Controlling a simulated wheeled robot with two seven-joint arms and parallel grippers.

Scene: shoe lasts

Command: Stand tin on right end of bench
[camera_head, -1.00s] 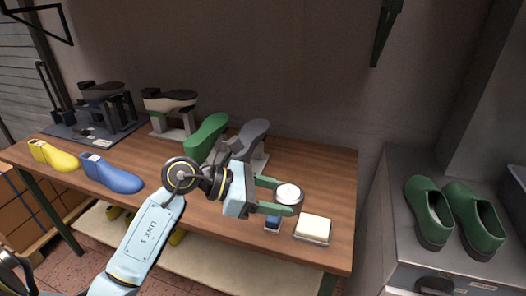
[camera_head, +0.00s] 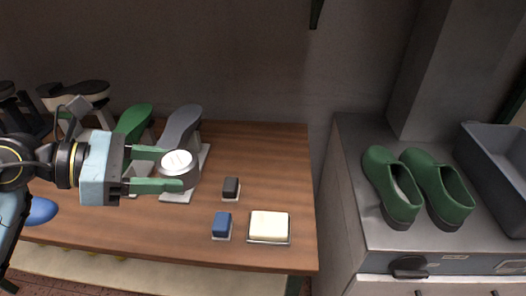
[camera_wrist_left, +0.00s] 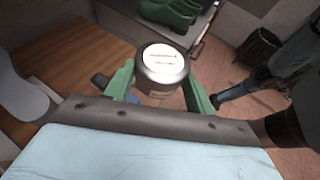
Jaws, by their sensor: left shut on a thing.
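The tin (camera_head: 178,164) is a round grey tin with a white lid, upright between the fingers of my left gripper (camera_head: 170,170). The gripper is shut on it and holds it over the wooden bench (camera_head: 275,165), in front of the grey shoe last. It also shows in the left wrist view (camera_wrist_left: 161,66), between the green fingertips. The bench's right end is bare behind the small blocks. How high the tin is above the bench is hard to tell. My right gripper is not in view.
A dark block (camera_head: 231,187), a blue block (camera_head: 222,224) and a cream block on a tray (camera_head: 269,226) lie on the bench's right part. Green (camera_head: 133,121) and grey (camera_head: 183,124) lasts stand behind. Green shoes (camera_head: 412,187) sit on a grey cabinet right of a gap.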

